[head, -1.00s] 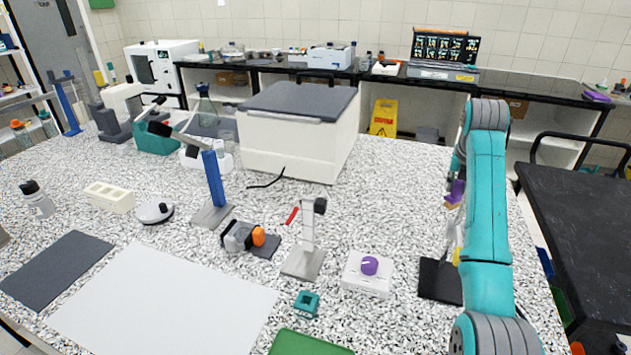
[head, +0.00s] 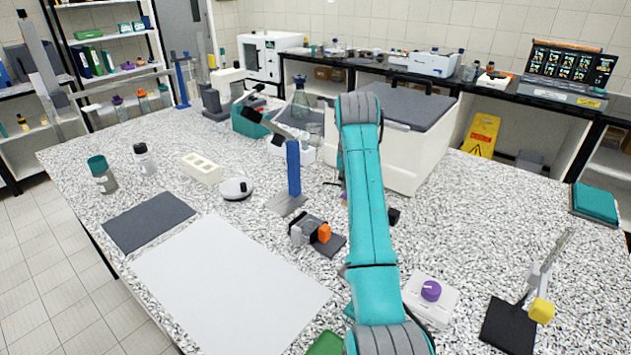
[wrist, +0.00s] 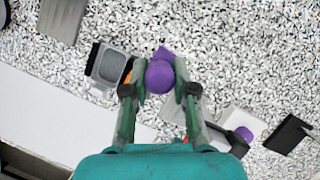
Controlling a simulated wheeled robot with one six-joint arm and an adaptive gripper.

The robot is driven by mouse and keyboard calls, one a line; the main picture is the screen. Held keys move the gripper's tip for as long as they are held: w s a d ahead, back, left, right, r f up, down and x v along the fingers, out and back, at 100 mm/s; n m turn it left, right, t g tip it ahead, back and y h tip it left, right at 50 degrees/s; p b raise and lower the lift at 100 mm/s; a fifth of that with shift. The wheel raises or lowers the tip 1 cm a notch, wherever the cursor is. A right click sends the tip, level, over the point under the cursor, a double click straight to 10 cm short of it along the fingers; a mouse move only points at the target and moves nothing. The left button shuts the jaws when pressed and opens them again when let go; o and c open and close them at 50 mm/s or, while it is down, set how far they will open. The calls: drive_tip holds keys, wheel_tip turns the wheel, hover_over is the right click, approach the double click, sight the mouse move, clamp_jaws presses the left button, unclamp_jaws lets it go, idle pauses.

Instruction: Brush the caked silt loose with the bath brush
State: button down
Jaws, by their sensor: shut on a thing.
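My gripper (wrist: 161,88) is shut on a purple thing (wrist: 160,76), which looks like the bath brush's grip. It is seen end-on in the wrist view, so its bristles are hidden. In the head view my own arm hides the gripper and most of the held thing. The gripper is above the speckled bench, near a grey device with an orange knob (head: 324,233); that device also shows in the wrist view (wrist: 108,66). I cannot make out caked silt in either view.
A white chest with a shut grey lid (head: 425,155) stands behind my arm. A blue post (head: 293,167) rises left of it. A white box with a purple knob (head: 430,300) and a black-based stand (head: 508,325) are to the right. A pale sheet (head: 225,285) lies in front.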

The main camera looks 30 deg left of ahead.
drive_tip(key=n, duration=0.1)
hover_over(310, 232)
drive_tip(key=shift+y, duration=0.3)
drive_tip(key=shift+s+d+f, duration=0.1)
drive_tip(key=shift+f, duration=4.2)
drive_tip(key=shift+f+n, duration=0.3)
drive_tip(key=shift+f, duration=0.35)
drive_tip(key=shift+w+a, duration=0.65)
drive_tip(key=shift+a, duration=0.35)
drive_tip(key=shift+s+d, duration=0.65)
drive_tip(key=shift+d, duration=0.35)
drive_tip(key=shift+a, duration=0.1)
